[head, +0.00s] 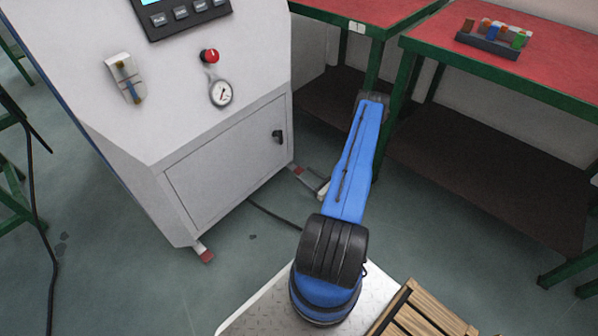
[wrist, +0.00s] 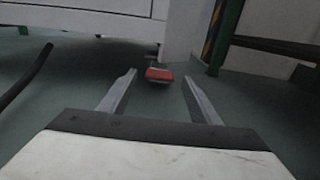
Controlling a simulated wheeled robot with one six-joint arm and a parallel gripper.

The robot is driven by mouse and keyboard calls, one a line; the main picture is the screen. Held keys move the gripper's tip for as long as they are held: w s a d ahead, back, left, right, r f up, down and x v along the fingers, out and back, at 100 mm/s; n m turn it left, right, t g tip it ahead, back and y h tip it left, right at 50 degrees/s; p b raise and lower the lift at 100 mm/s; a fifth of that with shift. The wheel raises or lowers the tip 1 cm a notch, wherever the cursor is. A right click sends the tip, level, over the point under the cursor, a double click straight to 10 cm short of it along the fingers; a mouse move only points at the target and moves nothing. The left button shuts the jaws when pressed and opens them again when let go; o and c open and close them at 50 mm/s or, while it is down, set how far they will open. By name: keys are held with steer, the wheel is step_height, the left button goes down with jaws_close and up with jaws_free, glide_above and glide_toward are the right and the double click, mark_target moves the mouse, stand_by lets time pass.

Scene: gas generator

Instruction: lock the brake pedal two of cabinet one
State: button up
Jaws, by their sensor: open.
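A brake pedal with a red top (wrist: 158,76) shows in the wrist view, low by the cabinet's foot and ahead between my fingers. In the head view, the red-tipped pedal (head: 297,170) at the cabinet's right corner is near my gripper. My gripper (wrist: 159,82) is open, with nothing held; its fingers lie on either side of the pedal in the picture, and contact cannot be told. In the head view my blue arm hides most of the gripper. Another red-tipped pedal (head: 206,255) is at the cabinet's front left corner. The grey-white cabinet (head: 225,155) stands upright.
Red-topped green tables (head: 480,85) stand to the right, one leg close behind my arm. A dark cable (head: 275,215) lies on the floor below the cabinet; another dark cable (wrist: 28,76) shows in the wrist view. Open floor (head: 130,270) lies at the left.

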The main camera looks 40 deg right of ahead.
mark_target(299, 170)
steer(key=shift+w+a, duration=0.2)
steer(key=shift+w, duration=2.6)
jaws_close()
steer(key=shift+w+a+f, duration=0.1)
steer(key=shift+w+f, duration=0.05)
steer(key=shift+f, duration=1.15)
steer(key=shift+w+f, duration=0.1)
steer(key=shift+f, duration=1.15)
jaws_free()
